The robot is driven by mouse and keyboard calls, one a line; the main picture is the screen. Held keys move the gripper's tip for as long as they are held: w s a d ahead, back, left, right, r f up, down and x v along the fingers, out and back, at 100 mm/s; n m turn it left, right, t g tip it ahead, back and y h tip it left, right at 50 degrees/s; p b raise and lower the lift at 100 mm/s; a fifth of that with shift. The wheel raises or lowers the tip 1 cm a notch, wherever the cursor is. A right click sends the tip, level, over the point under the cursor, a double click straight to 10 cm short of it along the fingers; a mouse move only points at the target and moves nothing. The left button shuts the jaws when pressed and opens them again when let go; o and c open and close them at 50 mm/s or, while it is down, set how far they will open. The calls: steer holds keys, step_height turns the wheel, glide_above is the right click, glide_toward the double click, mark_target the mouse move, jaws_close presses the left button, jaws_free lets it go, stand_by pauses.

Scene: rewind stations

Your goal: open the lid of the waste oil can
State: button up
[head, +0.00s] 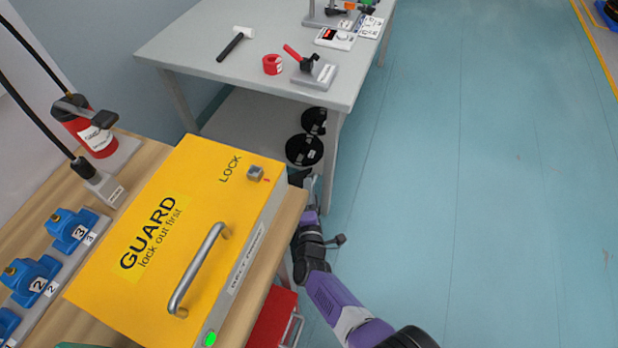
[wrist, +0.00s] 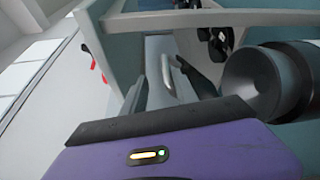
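I cannot pick out the waste oil can or its lid for certain in either view. In the head view my gripper (head: 310,184) reaches down past the right end of the wooden bench, near the front leg of the grey table. Its fingertips are small and partly hidden by the bench edge, so its opening is unclear. In the wrist view a grey metal part with a curved bar (wrist: 170,76) lies just ahead of my purple hand. A dark grey rounded body (wrist: 262,82) is close at the right. I cannot tell what either one is.
A yellow guard box (head: 190,180) with a handle sits on the wooden bench (head: 290,215), close to my arm. A red unit (head: 270,318) is below the bench. Black round objects (head: 304,150) lie under the grey table (head: 190,50). The blue floor (head: 480,200) at right is clear.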

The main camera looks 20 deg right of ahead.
steer(key=shift+p+v, duration=0.5)
steer(key=shift+v, duration=1.15)
steer(key=p+v, duration=0.5)
steer(key=v, duration=0.4)
steer(key=shift+d, duration=0.15)
stand_by(0.3)
